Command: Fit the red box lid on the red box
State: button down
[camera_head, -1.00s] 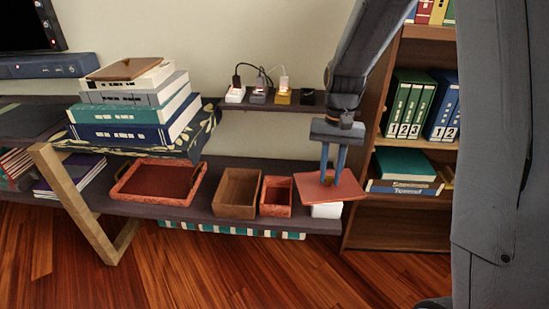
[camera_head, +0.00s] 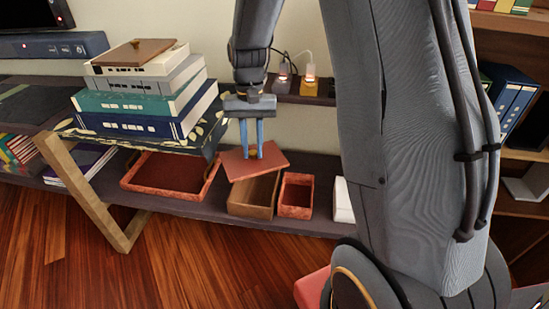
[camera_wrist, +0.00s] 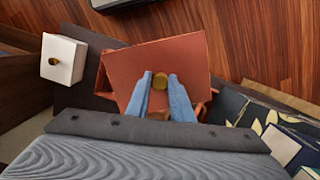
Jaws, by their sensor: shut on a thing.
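The red box lid (camera_head: 270,164) is a flat red board with a gold knob (camera_wrist: 159,79). My gripper (camera_head: 252,156) is shut on the knob and holds the lid slightly tilted above the low shelf. In the head view the lid overlaps the back of an open brown box (camera_head: 250,211). A wide, shallow open red box (camera_head: 160,191) is left of it, and a small open red box (camera_head: 294,211) is right of it. In the wrist view the lid (camera_wrist: 190,55) hides most of what lies beneath, so its exact height cannot be told.
A white box (camera_head: 343,203) stands right of the small red box, partly behind my arm. A book stack (camera_head: 140,105) with a brown lid (camera_head: 135,53) on top rises at the left. An upper shelf (camera_head: 305,99) with plugs and cables runs behind.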

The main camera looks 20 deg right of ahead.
aim_at(264, 150)
jog(key=d+f+m, duration=0.1)
jog(key=m, duration=0.1)
jog(key=w+d+f+m+p, duration=0.1)
jog(key=m, duration=0.2)
jog(key=w+d+f+m+p, duration=0.1)
jog(key=d+f+m, duration=0.1)
jog(key=shift+m+t+y, duration=0.4)
jog(key=d+f+m, duration=0.1)
jog(key=m, duration=0.1)
jog(key=d+f+m+p, duration=0.1)
jog(key=m, duration=0.1)
jog(key=d+f+m+p, duration=0.1)
jog(key=d+m, duration=0.1)
jog(key=shift+w+t, duration=0.15)
jog(key=shift+t, duration=0.25)
jog(key=s+d+f+m+t+p, duration=0.1)
jog(key=d+f+m+p, duration=0.1)
jog(key=d+f+m, duration=0.3)
jog(key=d+m, duration=0.3)
jog(key=m, duration=0.3)
jog(key=shift+s+d+f+p, duration=0.2)
jog(key=shift+f+p, duration=0.1)
jog(key=shift+f+b, duration=1.8)
jog(key=shift+f, duration=1.1)
jog(key=shift+n+p, duration=0.3)
jog(key=shift+p, duration=0.55)
jog(key=shift+f+b, duration=0.8)
jog(key=shift+f, duration=0.25)
